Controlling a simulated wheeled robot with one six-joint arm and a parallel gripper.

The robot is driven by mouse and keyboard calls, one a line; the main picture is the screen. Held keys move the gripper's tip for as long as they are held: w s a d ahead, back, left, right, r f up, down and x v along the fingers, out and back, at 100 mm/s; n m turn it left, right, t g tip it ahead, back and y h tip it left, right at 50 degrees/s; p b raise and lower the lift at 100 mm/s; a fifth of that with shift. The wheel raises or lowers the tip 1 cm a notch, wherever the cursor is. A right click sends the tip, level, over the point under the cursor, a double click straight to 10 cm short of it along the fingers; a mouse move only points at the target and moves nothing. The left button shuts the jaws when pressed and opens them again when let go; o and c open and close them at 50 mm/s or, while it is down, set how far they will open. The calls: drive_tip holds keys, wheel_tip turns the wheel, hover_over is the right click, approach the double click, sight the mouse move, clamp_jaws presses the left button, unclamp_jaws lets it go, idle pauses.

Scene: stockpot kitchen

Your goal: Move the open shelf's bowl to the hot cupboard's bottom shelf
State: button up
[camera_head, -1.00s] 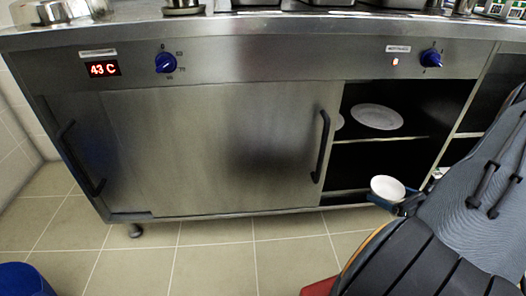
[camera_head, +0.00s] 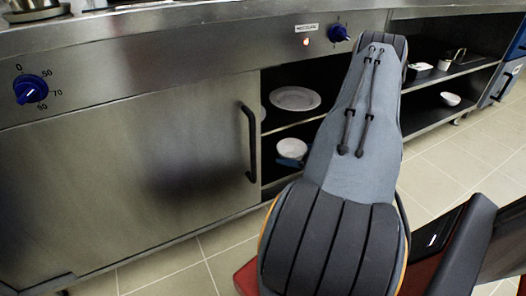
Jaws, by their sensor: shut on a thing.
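The hot cupboard (camera_head: 140,165) is the steel unit with a sliding door, and its right side stands open. A white bowl (camera_head: 292,147) shows in that opening, below the upper shelf and at about the level of the bottom shelf. My gripper (camera_head: 289,161), with blue fingers, is shut on the bowl; my arm hides most of it. I cannot tell whether the bowl touches the bottom shelf, whose surface is mostly hidden.
White plates (camera_head: 295,98) lie on the cupboard's upper shelf. The door handle (camera_head: 250,143) is close left of the opening. Open shelving (camera_head: 431,116) to the right holds small containers (camera_head: 420,68) and another white bowl (camera_head: 450,99). The tiled floor (camera_head: 170,275) in front looks clear.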

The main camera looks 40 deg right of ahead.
drive_tip(key=b, duration=0.3)
hover_over(269, 153)
drive_tip(key=shift+s+d, duration=0.15)
drive_tip(key=shift+s, duration=0.3)
drive_tip(key=f+b, duration=0.1)
drive_tip(key=w+f+b, duration=0.1)
drive_tip(key=shift+f, duration=0.75)
drive_tip(key=shift+f, duration=0.2)
drive_tip(key=o, duration=1)
drive_tip(key=shift+o, duration=0.2)
